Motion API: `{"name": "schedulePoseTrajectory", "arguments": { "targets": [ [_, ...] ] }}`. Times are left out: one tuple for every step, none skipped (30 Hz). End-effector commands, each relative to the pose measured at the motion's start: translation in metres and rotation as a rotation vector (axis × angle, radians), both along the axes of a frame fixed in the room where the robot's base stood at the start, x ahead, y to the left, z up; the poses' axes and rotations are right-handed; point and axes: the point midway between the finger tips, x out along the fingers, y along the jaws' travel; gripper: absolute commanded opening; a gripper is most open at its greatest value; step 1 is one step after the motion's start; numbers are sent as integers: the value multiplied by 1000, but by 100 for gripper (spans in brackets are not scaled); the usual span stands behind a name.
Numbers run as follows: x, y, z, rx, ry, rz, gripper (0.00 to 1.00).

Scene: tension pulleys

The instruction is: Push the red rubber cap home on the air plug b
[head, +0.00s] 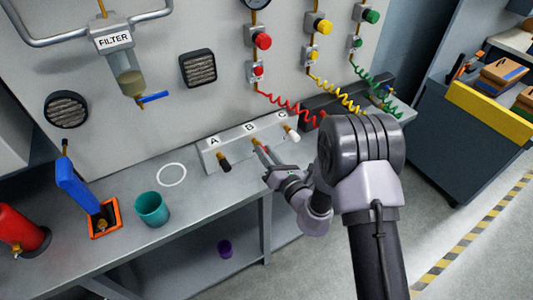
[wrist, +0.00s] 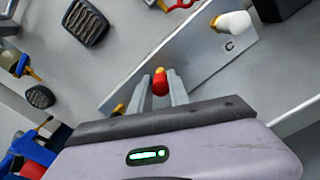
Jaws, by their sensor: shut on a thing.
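The grey angled block (head: 216,158) on the bench carries plugs A, B and C. My gripper (head: 264,154) reaches in from the right to plug B. In the wrist view my gripper (wrist: 161,92) is shut on the red rubber cap (wrist: 160,86), one finger on each side. The brass air plug b (wrist: 159,71) shows just beyond the cap's far end, in line with it. The cap meets or covers part of the plug; I cannot tell how deep it sits. In the head view the cap is small and partly hidden by the fingers.
Plug A has a black cap (head: 224,163) and plug C a white cap (head: 292,133), close on either side. Coiled red hose (head: 290,105) hangs behind the block. A teal cup (head: 151,209) and an orange tray (head: 104,232) stand left on the bench.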

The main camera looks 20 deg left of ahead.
Motion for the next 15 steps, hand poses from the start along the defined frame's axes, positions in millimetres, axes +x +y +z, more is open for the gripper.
{"name": "schedulePoseTrajectory", "arguments": {
  "targets": [
    [0,1,0,0,0,0,0],
    [1,1,0,0,0,1,0],
    [1,2,0,0,0,1,0],
    [2,2,0,0,0,1,0],
    [2,2,0,0,0,1,0],
    [2,2,0,0,0,1,0],
    [2,2,0,0,0,1,0],
    [2,2,0,0,0,1,0],
    [2,2,0,0,0,1,0],
    [2,2,0,0,0,1,0],
    [2,2,0,0,0,0,26],
    [2,2,0,-1,-1,0,34],
    [2,2,0,0,0,0,39],
    [2,2,0,-1,-1,0,45],
    [2,2,0,-1,-1,0,47]
  ]
}}
